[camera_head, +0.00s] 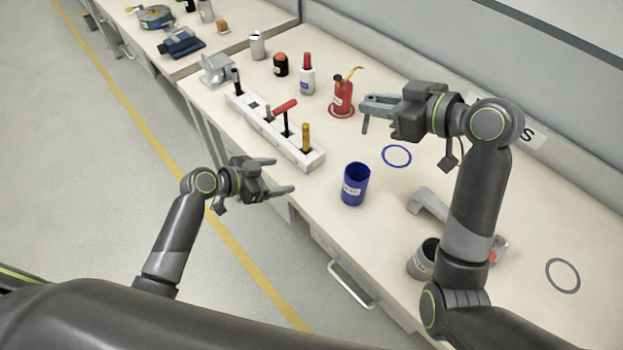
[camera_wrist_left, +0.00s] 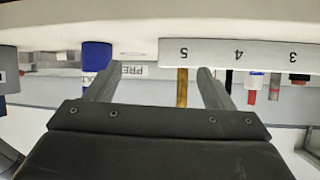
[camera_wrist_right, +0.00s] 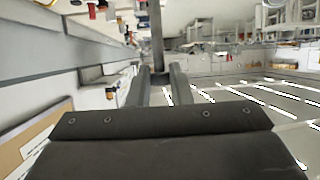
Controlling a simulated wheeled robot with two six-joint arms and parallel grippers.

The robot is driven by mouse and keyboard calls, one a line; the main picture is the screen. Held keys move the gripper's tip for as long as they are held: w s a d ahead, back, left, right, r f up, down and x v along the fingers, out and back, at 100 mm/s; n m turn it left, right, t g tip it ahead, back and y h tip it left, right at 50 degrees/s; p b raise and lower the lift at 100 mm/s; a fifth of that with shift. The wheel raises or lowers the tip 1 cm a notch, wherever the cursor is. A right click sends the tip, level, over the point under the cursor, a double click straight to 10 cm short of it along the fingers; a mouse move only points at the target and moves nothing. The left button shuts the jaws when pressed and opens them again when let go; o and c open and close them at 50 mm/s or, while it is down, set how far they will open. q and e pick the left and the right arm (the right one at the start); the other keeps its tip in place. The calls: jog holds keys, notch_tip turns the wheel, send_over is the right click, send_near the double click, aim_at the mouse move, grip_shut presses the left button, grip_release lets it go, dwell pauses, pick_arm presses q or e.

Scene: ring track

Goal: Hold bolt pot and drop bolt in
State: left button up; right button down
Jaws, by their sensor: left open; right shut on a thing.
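A blue pot (camera_head: 355,185) with a white label stands upright near the table's front edge, and it also shows in the left wrist view (camera_wrist_left: 96,58). A grey pot (camera_head: 424,259) with a label stands nearer, partly behind my right arm. I cannot read which is the bolt pot. My left gripper (camera_head: 284,176) is open and empty, left of the blue pot and apart from it. My right gripper (camera_head: 366,106) is shut on a thin dark grey piece (camera_head: 365,124), likely the bolt. It hangs above the table, beyond the blue pot; the right wrist view shows it between the fingers (camera_wrist_right: 157,35).
A white numbered rack (camera_head: 275,131) holds upright tools, including a red-headed one, left of the blue pot. A red pot (camera_head: 341,99) with tools stands on a red ring. A blue ring (camera_head: 397,156) and a grey ring (camera_head: 563,276) are empty. A grey tool (camera_head: 428,203) lies by my right arm.

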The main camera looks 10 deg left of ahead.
aim_at(347, 180)
pick_arm(q)
jog(key=s+d+r+m+g+h, duration=0.1)
jog(key=s+d+r+m+h, duration=0.2)
jog(key=d+r, duration=0.5)
jog(key=shift+n, duration=0.6)
jog(key=x, duration=0.4)
jog(key=s+f+x, duration=0.1)
jog(key=x, duration=0.4)
jog(key=s+x, duration=0.1)
jog(key=x, duration=0.3)
jog(key=shift+w+d+f, duration=0.15)
jog(key=shift+d+f, duration=0.1)
jog(key=shift+d, duration=0.35)
jog(key=c, duration=1.1)
jog(key=shift+o, duration=0.2)
